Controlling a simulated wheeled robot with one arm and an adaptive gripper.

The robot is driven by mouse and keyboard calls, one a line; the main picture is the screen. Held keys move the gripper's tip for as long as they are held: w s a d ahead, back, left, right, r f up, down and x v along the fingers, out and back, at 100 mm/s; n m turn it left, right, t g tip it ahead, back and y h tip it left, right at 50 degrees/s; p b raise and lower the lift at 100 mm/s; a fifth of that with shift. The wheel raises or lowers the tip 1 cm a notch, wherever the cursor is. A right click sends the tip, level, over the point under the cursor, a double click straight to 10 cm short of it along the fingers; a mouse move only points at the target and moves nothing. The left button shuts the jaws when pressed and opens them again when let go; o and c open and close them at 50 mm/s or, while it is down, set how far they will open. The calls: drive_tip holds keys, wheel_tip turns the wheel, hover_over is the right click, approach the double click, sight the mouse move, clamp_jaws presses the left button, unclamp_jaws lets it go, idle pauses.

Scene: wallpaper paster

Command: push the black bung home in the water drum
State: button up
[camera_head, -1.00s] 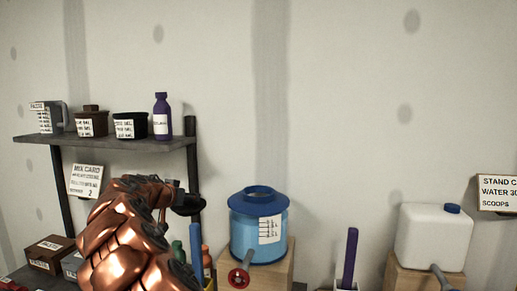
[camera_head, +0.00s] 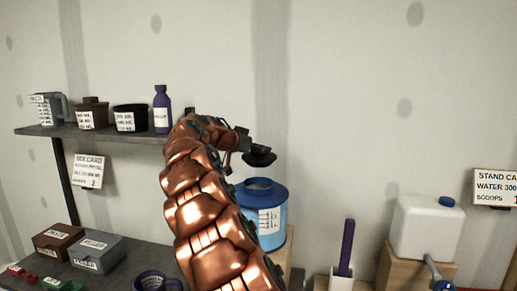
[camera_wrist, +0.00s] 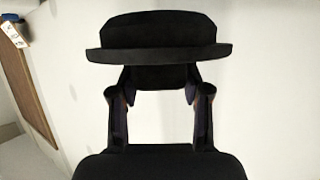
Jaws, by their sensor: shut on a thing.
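The black bung (camera_head: 259,157) is a dark disc-shaped piece held level at the tip of my gripper (camera_head: 244,148). In the wrist view the bung (camera_wrist: 158,38) fills the upper middle, with a wide flange below a broad block. My gripper's two fingers (camera_wrist: 160,88) are shut on its narrower neck. The blue water drum (camera_head: 270,218) has a darker blue rim around its top and a white label. The bung hangs above the drum's top, apart from it.
A shelf (camera_head: 60,131) at left holds a jug, brown and black pots and a purple bottle (camera_head: 162,110). A white container (camera_head: 425,228) with a blue cap stands at right. A purple upright stick (camera_head: 347,245) stands between it and the drum. The wall above is clear.

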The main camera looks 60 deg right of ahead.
sight(258, 165)
drive_tip(key=shift+a+f+b, duration=0.1)
drive_tip(key=shift+b, duration=0.4)
drive_tip(key=shift+w+f+b, duration=0.1)
drive_tip(key=shift+f+b, duration=0.05)
drive_tip(key=shift+b, duration=0.15)
wheel_tip(258, 165, down, 5)
drive_tip(key=b, duration=0.5)
drive_tip(key=shift+f+b, duration=0.15)
drive_tip(key=shift+b, duration=0.15)
drive_tip(key=shift+b, duration=1.15)
idle(1.5)
drive_tip(key=shift+f+b, duration=1.6)
drive_tip(key=shift+b, duration=0.3)
drive_tip(key=o, duration=1.4)
drive_tip(key=shift+o, duration=0.2)
drive_tip(key=shift+a+r, duration=0.1)
